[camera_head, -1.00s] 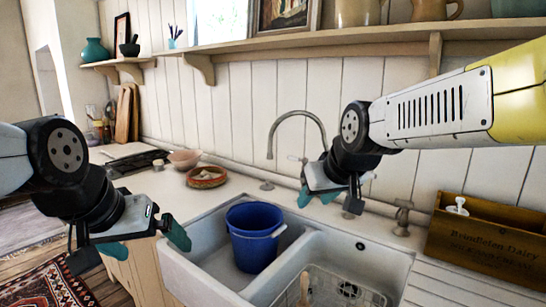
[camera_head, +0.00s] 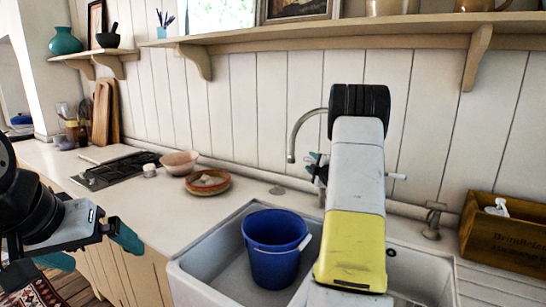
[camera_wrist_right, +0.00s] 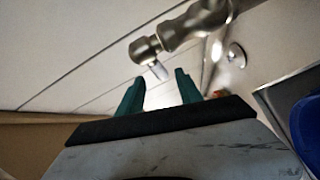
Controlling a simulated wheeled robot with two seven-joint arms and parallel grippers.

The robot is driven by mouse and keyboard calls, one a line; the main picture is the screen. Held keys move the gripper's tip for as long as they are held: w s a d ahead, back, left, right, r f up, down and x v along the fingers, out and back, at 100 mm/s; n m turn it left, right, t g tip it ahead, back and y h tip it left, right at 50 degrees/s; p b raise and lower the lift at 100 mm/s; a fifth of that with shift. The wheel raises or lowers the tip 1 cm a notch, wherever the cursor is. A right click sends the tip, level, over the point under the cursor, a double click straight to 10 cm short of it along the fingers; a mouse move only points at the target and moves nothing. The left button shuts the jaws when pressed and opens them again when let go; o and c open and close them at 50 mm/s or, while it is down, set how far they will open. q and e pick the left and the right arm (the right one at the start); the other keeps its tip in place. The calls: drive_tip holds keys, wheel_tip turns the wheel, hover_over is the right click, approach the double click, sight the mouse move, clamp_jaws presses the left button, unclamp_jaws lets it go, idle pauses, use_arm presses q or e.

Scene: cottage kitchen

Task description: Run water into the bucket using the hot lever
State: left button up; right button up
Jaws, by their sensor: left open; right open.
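The blue bucket (camera_head: 275,262) stands upright in the left sink basin; its blue side also edges into the right wrist view (camera_wrist_right: 308,130). The curved metal spout (camera_head: 294,135) arches down above the sink behind it. My right gripper (camera_head: 318,166) is open by the tap, and my arm hides most of the tap body. In the right wrist view my right gripper (camera_wrist_right: 157,88) has a metal tap lever (camera_wrist_right: 148,52) with a pale tip just ahead of its fingers, not gripped. Another white lever tip (camera_head: 397,176) shows right of my arm. My left gripper (camera_head: 62,245) is open and empty at the left.
A wooden crate (camera_head: 505,240) stands on the right counter, near a small metal fitting (camera_head: 433,220). A pink bowl (camera_head: 179,163) and a woven basket (camera_head: 208,183) sit left of the sink. A shelf (camera_head: 330,36) runs along the wall above.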

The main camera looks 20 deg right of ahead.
drive_tip(key=shift+w+f, duration=0.2)
drive_tip(key=shift+w, duration=0.15)
drive_tip(key=w, duration=0.7)
drive_tip(key=shift+w+d, duration=0.15)
drive_tip(key=shift+w, duration=0.05)
drive_tip(key=shift+f, duration=0.1)
drive_tip(key=c, duration=0.9)
clamp_jaws()
drive_tip(key=shift+f, duration=0.1)
